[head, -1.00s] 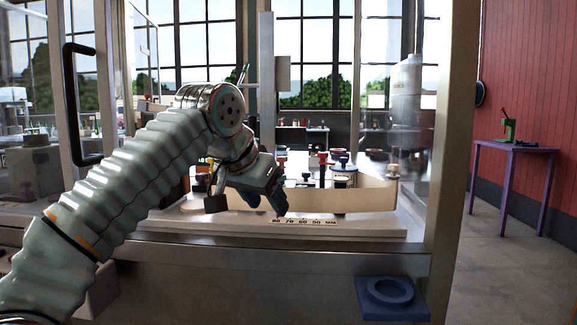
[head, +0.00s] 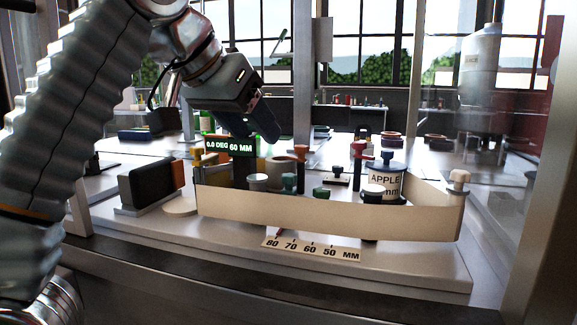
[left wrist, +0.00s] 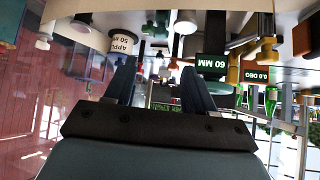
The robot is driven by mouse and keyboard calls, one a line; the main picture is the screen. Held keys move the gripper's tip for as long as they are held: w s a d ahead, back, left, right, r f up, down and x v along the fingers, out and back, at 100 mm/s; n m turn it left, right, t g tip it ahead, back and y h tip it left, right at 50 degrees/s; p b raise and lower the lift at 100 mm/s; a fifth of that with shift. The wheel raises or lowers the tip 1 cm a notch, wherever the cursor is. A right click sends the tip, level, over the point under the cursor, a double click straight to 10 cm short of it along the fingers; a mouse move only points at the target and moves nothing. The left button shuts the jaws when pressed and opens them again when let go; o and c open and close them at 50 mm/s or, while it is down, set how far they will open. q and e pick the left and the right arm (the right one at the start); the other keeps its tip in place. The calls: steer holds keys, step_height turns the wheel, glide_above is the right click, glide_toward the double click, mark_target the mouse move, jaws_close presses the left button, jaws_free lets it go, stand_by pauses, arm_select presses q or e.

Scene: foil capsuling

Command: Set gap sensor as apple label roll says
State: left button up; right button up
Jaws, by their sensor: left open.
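The apple label roll (head: 384,184) stands behind the beige strip at the right, lettered APPLE; its number is partly covered in the head view. It shows upside down in the left wrist view (left wrist: 120,42), its small number hard to read surely. I cannot tell which part is the gap sensor. My left gripper (head: 262,138) is open and empty above the machine, beside the display; its fingers also show in the left wrist view (left wrist: 158,70).
The beige strip (head: 330,216) runs along the machine's front and bends back at a pale-topped post (head: 459,180). Several small knobs and posts crowd the space behind it. A black block (head: 148,186) stands at the left. Metal frame posts flank the machine.

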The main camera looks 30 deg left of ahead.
mark_target(289, 174)
arm_select(q)
steer(key=x, duration=1.1)
steer(key=shift+w+f, duration=0.25)
steer(key=shift+f, duration=0.05)
jaws_close()
